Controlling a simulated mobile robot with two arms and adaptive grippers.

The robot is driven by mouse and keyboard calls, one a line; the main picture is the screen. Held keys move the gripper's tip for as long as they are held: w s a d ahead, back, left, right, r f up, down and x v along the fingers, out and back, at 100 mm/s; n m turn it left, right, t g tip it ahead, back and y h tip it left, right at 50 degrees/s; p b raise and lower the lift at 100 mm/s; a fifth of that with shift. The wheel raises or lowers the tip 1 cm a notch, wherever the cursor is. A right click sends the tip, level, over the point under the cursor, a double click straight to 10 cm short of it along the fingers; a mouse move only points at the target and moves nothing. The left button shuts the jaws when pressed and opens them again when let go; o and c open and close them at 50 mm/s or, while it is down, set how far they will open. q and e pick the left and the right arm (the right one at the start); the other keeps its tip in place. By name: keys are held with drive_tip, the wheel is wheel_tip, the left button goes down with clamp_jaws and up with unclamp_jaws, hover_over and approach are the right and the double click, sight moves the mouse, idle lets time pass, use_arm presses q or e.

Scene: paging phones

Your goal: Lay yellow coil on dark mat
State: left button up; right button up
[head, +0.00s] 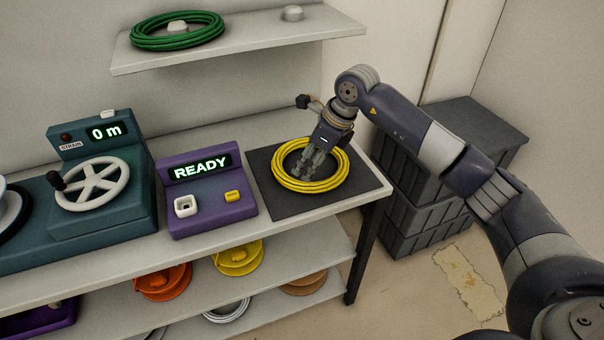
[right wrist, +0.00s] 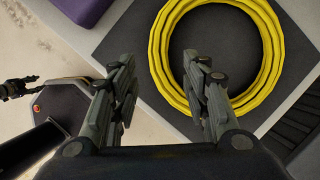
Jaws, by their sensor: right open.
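The yellow coil (head: 336,181) lies flat on the dark mat (head: 280,205) at the right end of the bench top. The coil also shows in the right wrist view (right wrist: 271,62), on the mat (right wrist: 128,38). My right gripper (head: 306,174) reaches down over the coil, its fingers ending near the coil's near left side. In the right wrist view its fingers (right wrist: 162,75) are apart, with the coil's left side between them and nothing clamped. I cannot tell whether a finger touches the coil. A dark gripper-like part (right wrist: 14,88), probably my left gripper, shows small at the left edge there.
A purple READY box (head: 208,192) stands left of the mat, and a teal winder (head: 100,190) farther left. A green coil (head: 178,30) lies on the upper shelf. Orange (head: 163,283) and yellow (head: 238,258) spools sit below. Dark crates (head: 430,215) stand right of the bench.

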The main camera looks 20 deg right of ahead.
drive_tip(key=v, duration=0.5)
drive_tip(key=shift+r, duration=0.1)
